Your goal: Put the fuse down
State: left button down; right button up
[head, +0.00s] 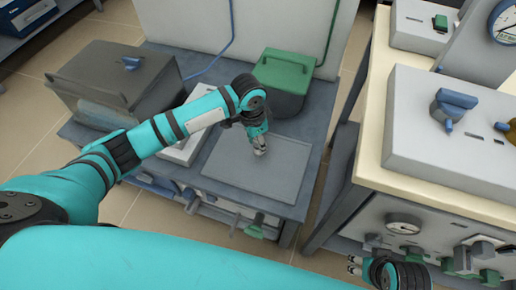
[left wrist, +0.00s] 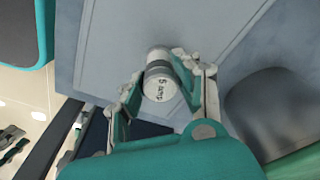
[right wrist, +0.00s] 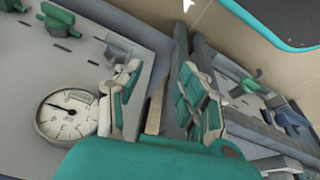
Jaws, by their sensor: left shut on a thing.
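In the head view my left gripper (head: 259,150) points down over a flat grey panel (head: 235,182) on the blue-grey bench (head: 298,126); I cannot tell whether the fuse touches the panel. My right gripper (head: 355,266) is at the lower right of the head view. In the right wrist view (right wrist: 160,100) its fingers are apart with nothing between them.
A green-lidded box (head: 284,75) stands behind the panel, and a large grey box (head: 115,80) stands at the bench's left. A second bench (head: 365,130) at right carries a control unit (head: 450,145) with knobs. A round gauge (right wrist: 66,115) is beside my right gripper.

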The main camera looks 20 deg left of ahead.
aim_at(254, 141)
pick_arm(q)
notch_tip(254, 141, down, 3)
jog(key=shift+f+b, duration=0.1)
jog(key=shift+b, duration=0.45)
pick_arm(e)
jog(key=v, duration=0.4)
jog(key=shift+r, duration=0.2)
pick_arm(q)
jog(key=shift+f, duration=0.1)
jog(key=c, duration=0.9)
grip_release()
jog(key=shift+c, duration=0.2)
pick_arm(e)
jog(key=shift+f, duration=0.1)
pick_arm(q)
jog(key=shift+r, duration=0.45)
jog(key=r+p, duration=0.1)
jog(key=r, duration=0.2)
jog(key=r+p, duration=0.1)
jog(key=r, duration=0.2)
jog(key=s+a+r+p, duration=0.1)
jog(key=r, duration=0.3)
jog(key=shift+r+p, duration=0.3)
jog(key=shift+r, duration=0.35)
pick_arm(e)
jog(key=s+x, duration=0.2)
jog(key=x, duration=1)
jog(key=shift+f+g, duration=0.3)
jog(key=shift+f, duration=0.05)
